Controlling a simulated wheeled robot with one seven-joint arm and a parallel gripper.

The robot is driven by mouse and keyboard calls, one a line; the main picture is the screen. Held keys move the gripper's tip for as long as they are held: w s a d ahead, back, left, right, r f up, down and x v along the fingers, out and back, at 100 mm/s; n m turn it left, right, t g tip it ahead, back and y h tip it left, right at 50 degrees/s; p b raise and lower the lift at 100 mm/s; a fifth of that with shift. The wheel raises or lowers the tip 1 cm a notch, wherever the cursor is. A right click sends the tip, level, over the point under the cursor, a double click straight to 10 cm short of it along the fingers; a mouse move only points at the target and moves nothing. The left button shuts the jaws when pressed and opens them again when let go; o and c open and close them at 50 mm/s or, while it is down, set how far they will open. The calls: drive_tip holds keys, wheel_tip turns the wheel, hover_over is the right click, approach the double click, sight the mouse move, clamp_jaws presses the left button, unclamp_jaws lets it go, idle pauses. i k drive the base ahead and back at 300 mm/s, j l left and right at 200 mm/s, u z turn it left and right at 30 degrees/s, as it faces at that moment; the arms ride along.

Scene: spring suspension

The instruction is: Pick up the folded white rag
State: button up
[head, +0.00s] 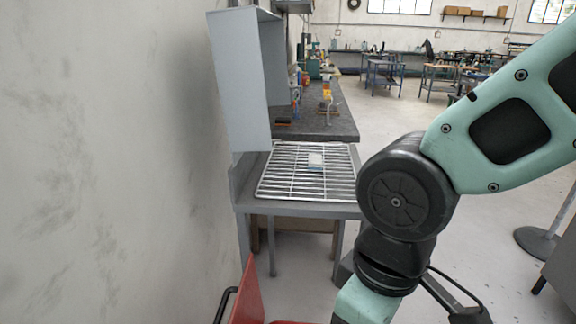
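A small pale, whitish flat item (315,159), which looks like the folded white rag, lies on a metal wire rack (262,190). It is too small to make out its folds. A thin blue strip (315,169) shows at its near edge. The rack rests on a grey table (290,209) ahead of me, beside the left wall. My arm (405,195) fills the right side and bends down out of the bottom of the view. My gripper is not in view.
A tall grey cabinet (238,85) stands at the table's left. Behind is a dark bench (325,128) with an orange-yellow item (327,92) and other tools. A red chair-like object (248,295) is near, bottom left. Open floor (385,115) lies right of the bench.

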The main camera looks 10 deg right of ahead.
sight(315, 162)
drive_tip(key=i+l+u, duration=0.15)
drive_tip(key=l+u, duration=0.25)
drive_tip(key=l, duration=0.25)
drive_tip(key=l+u, duration=0.4)
drive_tip(key=l, duration=0.2)
drive_tip(key=l+u, duration=0.4)
drive_tip(key=l, duration=0.25)
drive_tip(key=l+u, duration=0.35)
drive_tip(key=l, duration=0.2)
drive_tip(key=l+u, duration=0.3)
drive_tip(key=l, duration=0.3)
drive_tip(key=k+l+u, duration=0.15)
drive_tip(key=l+u, duration=0.2)
drive_tip(key=l, duration=0.15)
drive_tip(key=l+u, duration=0.15)
drive_tip(key=l, duration=0.75)
drive_tip(key=l+z, duration=0.1)
drive_tip(key=z, duration=0.3)
drive_tip(key=i+z, duration=0.1)
drive_tip(key=z, duration=0.3)
drive_tip(key=i+l+z, duration=0.1)
drive_tip(key=z, duration=0.7)
drive_tip(key=i+l, duration=0.05)
drive_tip(key=i, duration=0.05)
